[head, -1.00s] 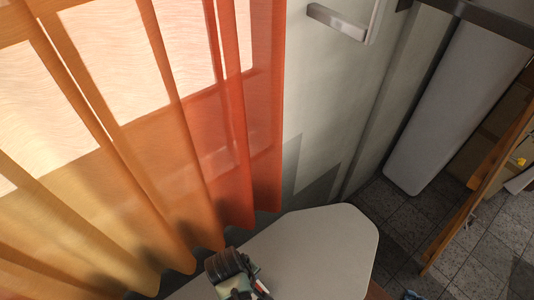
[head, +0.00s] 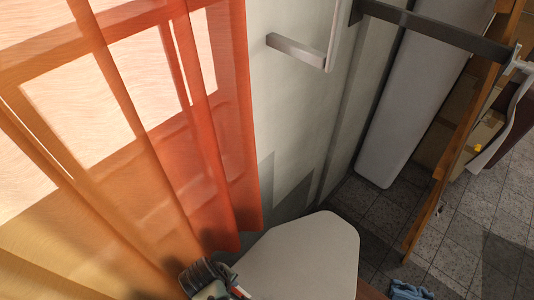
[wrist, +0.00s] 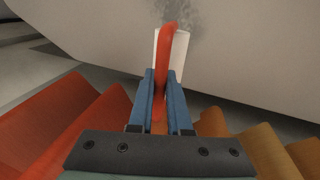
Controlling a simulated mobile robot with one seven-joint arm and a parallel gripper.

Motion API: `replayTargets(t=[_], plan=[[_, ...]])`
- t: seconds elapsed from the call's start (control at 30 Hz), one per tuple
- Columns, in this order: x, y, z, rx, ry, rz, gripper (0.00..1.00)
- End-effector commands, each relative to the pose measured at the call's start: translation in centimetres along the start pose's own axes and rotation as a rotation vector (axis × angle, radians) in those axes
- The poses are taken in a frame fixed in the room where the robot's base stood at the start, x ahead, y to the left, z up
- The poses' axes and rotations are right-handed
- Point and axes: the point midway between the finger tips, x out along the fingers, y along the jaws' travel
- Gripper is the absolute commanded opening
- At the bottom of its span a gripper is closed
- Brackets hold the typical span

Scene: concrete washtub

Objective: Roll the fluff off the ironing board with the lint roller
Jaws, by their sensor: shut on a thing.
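The pale ironing board (head: 300,250) juts out from under the curtain in the head view; its surface fills the top of the wrist view (wrist: 90,30). My gripper (wrist: 160,76) has blue fingers shut on the red handle of the lint roller (wrist: 166,52). The roller's white part shows behind the handle, in front of the board; I cannot tell whether it touches. A grey smudgy patch of fluff (wrist: 186,14) lies on the board just beyond the roller. In the head view my gripper is at the bottom edge, mostly cut off, and no fluff shows.
An orange and red curtain (head: 215,130) hangs at the left, close to my arm and the board. A grey bar handle (head: 296,50) sticks out from the wall. A wooden frame (head: 465,125) leans at the right. A blue cloth (head: 408,291) lies on the tiled floor.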

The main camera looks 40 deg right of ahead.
Motion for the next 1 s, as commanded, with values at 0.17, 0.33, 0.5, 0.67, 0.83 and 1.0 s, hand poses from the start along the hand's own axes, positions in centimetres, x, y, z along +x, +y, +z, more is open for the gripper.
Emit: replayTargets(t=[0.17,0.33,0.5,0.67,0.83,1.0], plan=[[-2.1,0.4,-0.3,0.0,0.001,0.0,0.0],[-3.2,0.6,-0.5,0.0,0.001,0.0,0.0],[-3.3,0.7,-0.6,0.0,0.001,0.0,0.0],[-3.2,0.7,-0.6,0.0,0.0,0.0,0.0],[-3.2,0.7,-0.6,0.0,0.0,0.0,0.0],[-3.2,0.7,-0.6,0.0,0.0,0.0,0.0]])
